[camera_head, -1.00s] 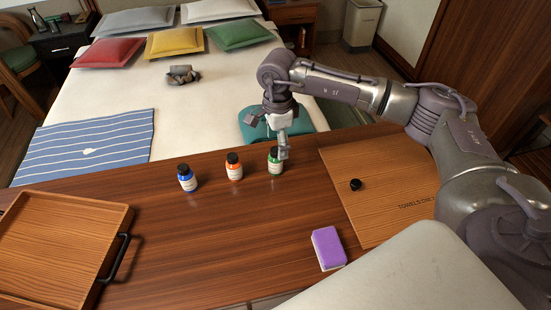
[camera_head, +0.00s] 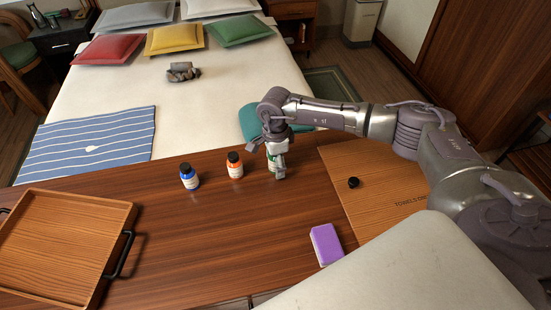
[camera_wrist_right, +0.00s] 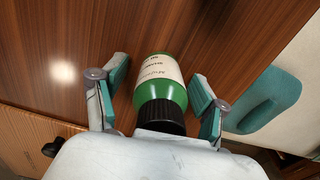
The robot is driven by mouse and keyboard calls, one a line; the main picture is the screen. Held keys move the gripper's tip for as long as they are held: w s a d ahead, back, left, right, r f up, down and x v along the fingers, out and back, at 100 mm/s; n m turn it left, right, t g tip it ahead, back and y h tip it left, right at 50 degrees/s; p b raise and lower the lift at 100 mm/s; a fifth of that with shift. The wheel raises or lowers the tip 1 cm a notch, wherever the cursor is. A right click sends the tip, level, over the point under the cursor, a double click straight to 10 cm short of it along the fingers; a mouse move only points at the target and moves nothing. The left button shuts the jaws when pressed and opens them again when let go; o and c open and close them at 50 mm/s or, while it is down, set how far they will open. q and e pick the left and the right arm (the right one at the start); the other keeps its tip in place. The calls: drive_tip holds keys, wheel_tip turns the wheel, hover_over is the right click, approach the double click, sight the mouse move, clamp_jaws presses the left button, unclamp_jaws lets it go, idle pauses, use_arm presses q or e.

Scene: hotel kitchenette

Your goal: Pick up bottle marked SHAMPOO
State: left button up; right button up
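A green bottle with a black cap and a cream label stands on the wooden counter (camera_head: 200,240); the green bottle (camera_wrist_right: 160,95) shows clearly in the right wrist view, its label print not surely readable. In the head view my right gripper mostly hides it. My right gripper (camera_head: 278,176) is over the bottle. In the right wrist view its two fingers (camera_wrist_right: 158,105) are open on either side of it, with gaps. A blue bottle (camera_head: 189,177) and an orange bottle (camera_head: 235,166) stand to the left, labels too small to read. My left gripper is not in view.
A wooden tray (camera_head: 123,222) with black handles lies at the left. A purple sponge-like block (camera_head: 326,245) lies at the front. A wooden board (camera_head: 375,205) with a small black knob (camera_head: 353,183) is at the right. The bed is behind the counter.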

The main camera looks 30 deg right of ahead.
drive_tip(key=c, duration=1.3)
drive_tip(key=shift+r, duration=0.1)
